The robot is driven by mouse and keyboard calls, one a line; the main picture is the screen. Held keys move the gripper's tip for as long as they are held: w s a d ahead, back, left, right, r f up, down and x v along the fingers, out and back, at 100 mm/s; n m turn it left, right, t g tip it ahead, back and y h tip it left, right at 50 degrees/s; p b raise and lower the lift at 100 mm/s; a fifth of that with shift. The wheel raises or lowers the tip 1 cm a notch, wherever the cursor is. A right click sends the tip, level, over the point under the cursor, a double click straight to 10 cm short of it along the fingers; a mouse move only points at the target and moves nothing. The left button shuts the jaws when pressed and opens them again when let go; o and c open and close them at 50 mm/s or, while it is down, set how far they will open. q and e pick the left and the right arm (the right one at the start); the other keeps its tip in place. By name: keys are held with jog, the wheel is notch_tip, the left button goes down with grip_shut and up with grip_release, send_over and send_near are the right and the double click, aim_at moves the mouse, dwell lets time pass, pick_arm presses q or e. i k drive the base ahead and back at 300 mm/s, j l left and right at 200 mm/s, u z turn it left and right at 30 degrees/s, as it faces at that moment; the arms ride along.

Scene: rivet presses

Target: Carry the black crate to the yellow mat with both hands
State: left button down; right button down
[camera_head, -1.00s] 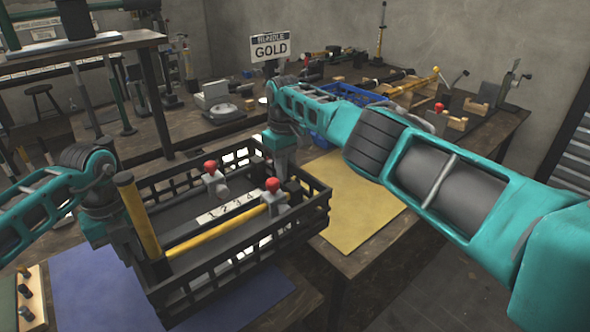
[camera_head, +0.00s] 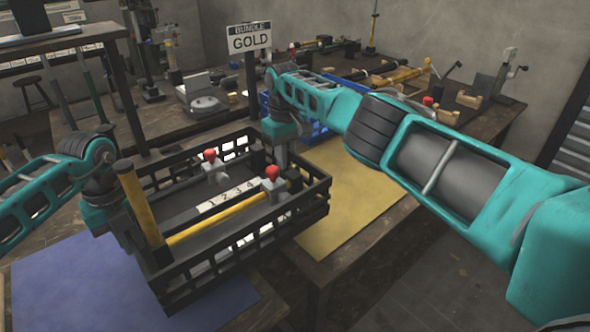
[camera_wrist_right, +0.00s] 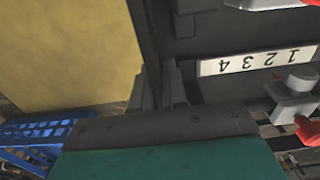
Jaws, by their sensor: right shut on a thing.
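The black crate (camera_head: 245,228) is an open box with slatted walls, held in the air between my arms. It spans the gap between the blue mat and the yellow mat (camera_head: 345,205). My right gripper (camera_head: 283,160) is shut on the crate's far-right end wall. In the right wrist view, its fingers (camera_wrist_right: 160,88) straddle the dark crate wall, with the yellow mat beside it. My left gripper (camera_head: 140,255) is at the crate's left end; its fingertips are hidden, so I cannot tell its jaws. Inside are red-topped pieces (camera_head: 272,180), a yellow rod (camera_head: 210,222) and a numbered strip (camera_head: 228,197).
The blue mat (camera_head: 75,270) lies on the near-left table. A GOLD sign (camera_head: 250,38) and a blue bin (camera_head: 312,135) stand behind the yellow mat. Tools and presses crowd the far benches. The yellow mat's visible part is bare.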

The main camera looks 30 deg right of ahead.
aim_at(345, 175)
jog(key=l, duration=0.65)
jog(key=i+l, duration=0.15)
jog(key=l, duration=1.15)
